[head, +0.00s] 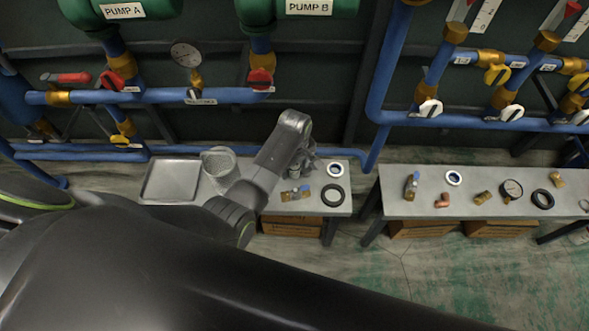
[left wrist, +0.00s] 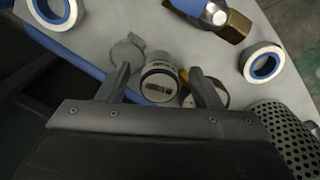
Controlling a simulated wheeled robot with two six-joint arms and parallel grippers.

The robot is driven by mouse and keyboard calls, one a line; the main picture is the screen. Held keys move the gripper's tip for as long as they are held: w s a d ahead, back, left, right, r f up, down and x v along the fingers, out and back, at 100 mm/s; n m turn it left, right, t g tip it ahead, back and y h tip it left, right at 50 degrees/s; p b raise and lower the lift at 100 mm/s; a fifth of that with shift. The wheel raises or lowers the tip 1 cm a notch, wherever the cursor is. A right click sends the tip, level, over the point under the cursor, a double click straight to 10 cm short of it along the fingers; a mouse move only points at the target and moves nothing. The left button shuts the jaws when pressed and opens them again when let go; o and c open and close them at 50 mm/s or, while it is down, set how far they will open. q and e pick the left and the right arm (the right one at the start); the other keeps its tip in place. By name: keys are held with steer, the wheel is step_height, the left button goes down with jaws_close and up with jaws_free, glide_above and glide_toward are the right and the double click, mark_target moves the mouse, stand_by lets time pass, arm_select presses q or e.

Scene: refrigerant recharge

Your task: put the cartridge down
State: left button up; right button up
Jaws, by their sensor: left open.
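A short cylinder with a pale, dark-marked round end, which looks like the cartridge (left wrist: 159,80), stands on the grey bench top between the fingertips of my left gripper (left wrist: 160,72). The jaws are open, with a finger on each side of it; I cannot tell whether either finger touches it. In the head view my left gripper (head: 308,164) is over the left bench (head: 272,207), largely hidden by its own arm, and I cannot make out the cartridge there. My right gripper is not in view.
A perforated basket (left wrist: 287,135) stands right of the gripper; a blue-and-white ring (left wrist: 262,62) and brass-and-blue valve (left wrist: 213,16) lie beyond. Another round item (left wrist: 211,97) is partly behind the right finger. A metal tray (head: 170,181) occupies the bench's left; pipes run behind.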

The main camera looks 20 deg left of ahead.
arm_select(q)
steer(key=c, duration=1.1)
steer(key=shift+c, duration=0.4)
steer(key=shift+r, duration=0.15)
